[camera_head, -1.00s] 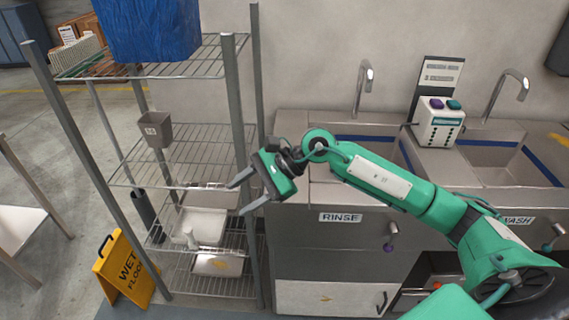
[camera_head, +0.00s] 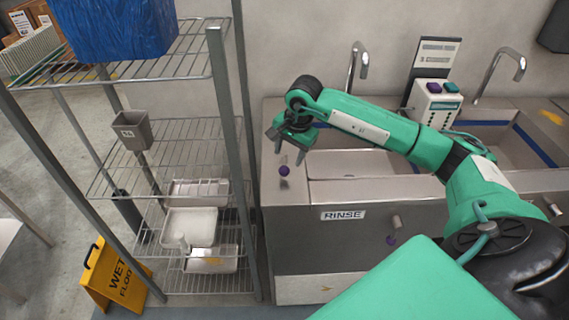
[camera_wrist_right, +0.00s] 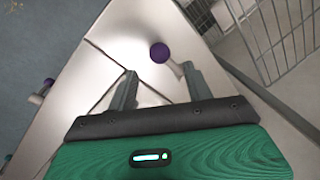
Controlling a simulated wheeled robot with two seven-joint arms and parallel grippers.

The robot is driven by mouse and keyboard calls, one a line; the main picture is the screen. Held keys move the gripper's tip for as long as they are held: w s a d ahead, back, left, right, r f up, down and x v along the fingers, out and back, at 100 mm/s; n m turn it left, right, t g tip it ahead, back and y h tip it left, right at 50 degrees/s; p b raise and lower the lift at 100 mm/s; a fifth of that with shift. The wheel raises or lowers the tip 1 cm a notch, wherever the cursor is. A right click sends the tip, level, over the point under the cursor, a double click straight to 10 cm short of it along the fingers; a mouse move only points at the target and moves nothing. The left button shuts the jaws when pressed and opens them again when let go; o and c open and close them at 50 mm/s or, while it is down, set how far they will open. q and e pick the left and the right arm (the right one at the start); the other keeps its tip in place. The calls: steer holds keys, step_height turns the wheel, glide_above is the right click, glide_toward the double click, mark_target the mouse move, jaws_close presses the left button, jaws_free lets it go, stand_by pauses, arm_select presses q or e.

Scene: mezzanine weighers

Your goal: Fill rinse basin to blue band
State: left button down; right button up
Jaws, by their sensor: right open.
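The rinse basin (camera_head: 350,162) is set in the counter behind the RINSE label (camera_head: 343,214). My right gripper (camera_head: 289,154) is open and empty just above this lever, the knob showing beyond the fingertips in the wrist view. Another purple knob (camera_head: 391,240) is on the front panel. My left gripper is out of view.
A wire shelf (camera_head: 165,130) with a grey cup (camera_head: 131,131) and trays stands close on the left. A box with purple and teal buttons (camera_head: 435,103) stands between the spouts. The wash basin (camera_head: 505,145) is at right. A yellow wet-floor sign (camera_head: 114,278) stands lower left.

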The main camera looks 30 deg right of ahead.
mark_target(285, 167)
steer(key=f, duration=0.3)
steer(key=f+p, duration=0.1)
steer(key=f, duration=0.1)
steer(key=shift+w+a+f, duration=0.2)
steer(key=shift+w+a, duration=0.1)
steer(key=shift+w, duration=0.1)
steer(key=shift+w+f, duration=0.1)
steer(key=shift+f, duration=0.4)
jaws_close()
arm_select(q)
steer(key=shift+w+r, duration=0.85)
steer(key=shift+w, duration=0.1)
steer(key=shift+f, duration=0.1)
